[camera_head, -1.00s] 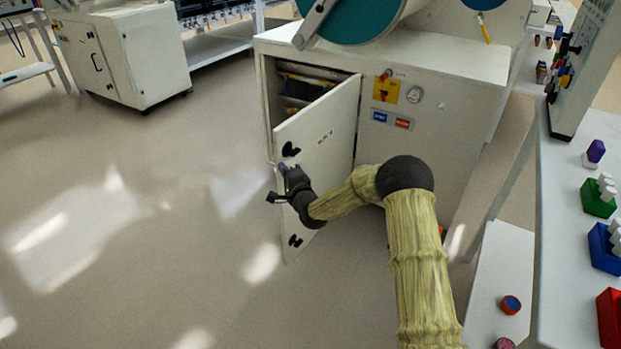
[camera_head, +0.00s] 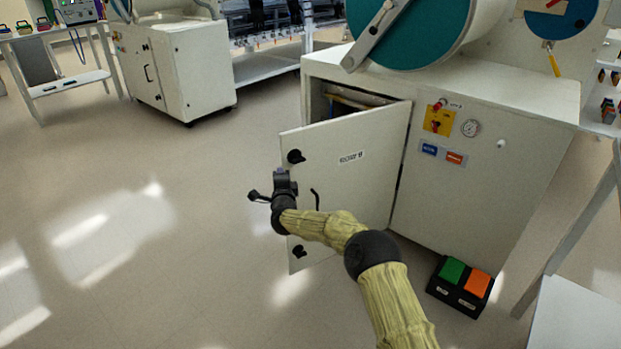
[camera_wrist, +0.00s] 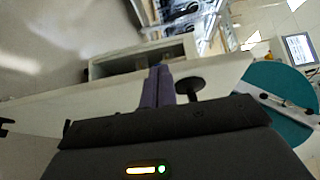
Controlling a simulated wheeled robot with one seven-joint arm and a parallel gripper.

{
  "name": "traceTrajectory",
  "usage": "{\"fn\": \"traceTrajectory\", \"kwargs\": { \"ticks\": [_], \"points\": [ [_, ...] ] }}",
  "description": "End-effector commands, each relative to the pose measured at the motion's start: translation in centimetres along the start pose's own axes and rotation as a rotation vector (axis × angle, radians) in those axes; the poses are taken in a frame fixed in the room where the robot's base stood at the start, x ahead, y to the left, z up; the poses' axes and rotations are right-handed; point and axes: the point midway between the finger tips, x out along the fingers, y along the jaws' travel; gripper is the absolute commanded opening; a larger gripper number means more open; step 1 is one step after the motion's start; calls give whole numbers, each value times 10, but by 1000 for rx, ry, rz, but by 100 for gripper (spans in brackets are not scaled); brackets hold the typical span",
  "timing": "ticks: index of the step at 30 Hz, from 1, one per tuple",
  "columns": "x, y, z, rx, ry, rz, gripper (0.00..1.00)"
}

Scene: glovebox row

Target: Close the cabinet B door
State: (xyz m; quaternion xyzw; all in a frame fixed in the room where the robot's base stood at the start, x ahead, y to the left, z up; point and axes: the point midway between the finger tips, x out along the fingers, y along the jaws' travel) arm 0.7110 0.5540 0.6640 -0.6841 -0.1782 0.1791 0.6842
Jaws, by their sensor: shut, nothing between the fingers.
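The cabinet B door (camera_head: 362,172) is a white panel with a small label, standing ajar on the white cabinet (camera_head: 490,190). It is hinged on its right side, with a dark gap into the interior above its top edge. It has black knobs (camera_head: 296,156) near its left edge and a black handle. My gripper (camera_head: 282,176) is shut and empty at the door's free left edge, in front of its outer face. In the wrist view the closed fingers (camera_wrist: 158,88) lie over the door near a black knob (camera_wrist: 189,86). I cannot tell whether they touch it.
A pedal box with green and orange pedals (camera_head: 462,286) stands on the floor right of the door. Another white cabinet (camera_head: 188,70) stands at the back left. A white bench (camera_head: 575,318) is at the lower right. The floor left of the door is clear.

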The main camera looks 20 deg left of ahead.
Motion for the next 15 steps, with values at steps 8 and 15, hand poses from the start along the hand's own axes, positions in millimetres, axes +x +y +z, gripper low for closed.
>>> {"fn": "traceTrajectory", "kwargs": {
  "ticks": [8,15],
  "points": [
    [5,0,23,1,-14,0,0],
    [7,0,19,0,-9,0,0]
  ]
}}
